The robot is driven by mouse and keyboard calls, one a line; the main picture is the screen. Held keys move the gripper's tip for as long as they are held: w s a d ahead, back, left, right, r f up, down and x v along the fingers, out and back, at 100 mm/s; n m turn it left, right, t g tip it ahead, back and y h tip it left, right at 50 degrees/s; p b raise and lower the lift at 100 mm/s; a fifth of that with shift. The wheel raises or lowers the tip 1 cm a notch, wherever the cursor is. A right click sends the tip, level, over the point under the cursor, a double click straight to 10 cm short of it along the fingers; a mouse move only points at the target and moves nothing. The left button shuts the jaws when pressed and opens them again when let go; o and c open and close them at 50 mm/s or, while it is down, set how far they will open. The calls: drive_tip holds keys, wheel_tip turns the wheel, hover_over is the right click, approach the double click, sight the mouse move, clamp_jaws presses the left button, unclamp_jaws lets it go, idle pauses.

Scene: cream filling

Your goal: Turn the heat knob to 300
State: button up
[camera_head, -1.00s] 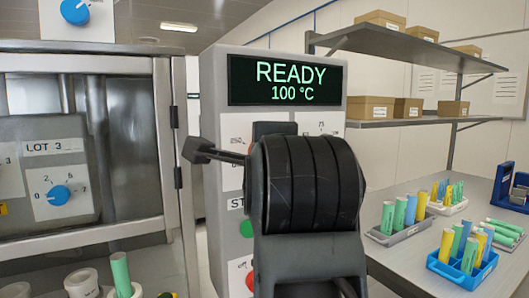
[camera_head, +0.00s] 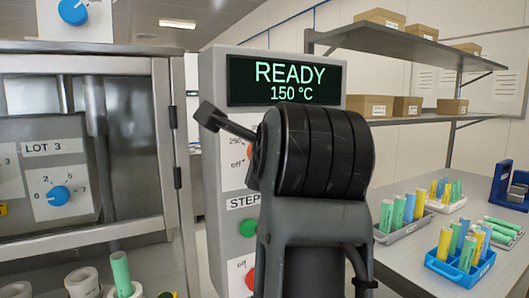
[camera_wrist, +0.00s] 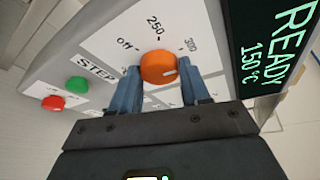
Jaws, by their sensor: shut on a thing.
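The orange heat knob (camera_wrist: 158,67) sits on a white panel in the wrist view, with marks off, 250 and 300 around it. A pale mark on the knob points to the right in that view. My gripper (camera_wrist: 159,80) has its two blue fingers on either side of the knob, shut on it. The display (camera_head: 285,81) reads READY 150 °C, and it also shows in the wrist view (camera_wrist: 275,50). In the head view my arm covers the gripper and most of the knob; only a sliver of orange (camera_head: 250,152) shows.
On the same panel are a green button (camera_head: 248,228) by the STEP label and a red knob (camera_head: 250,277), below the heat knob. A metal cabinet (camera_head: 165,120) stands at left. At right, a table (camera_head: 405,265) holds trays of coloured tubes, with boxed shelves above.

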drive_tip(key=shift+f, duration=0.15)
drive_tip(key=o, duration=1)
drive_tip(key=shift+o, duration=0.2)
drive_tip(key=b+v, duration=0.1)
drive_tip(key=v, duration=0.7)
drive_tip(key=shift+w, duration=0.15)
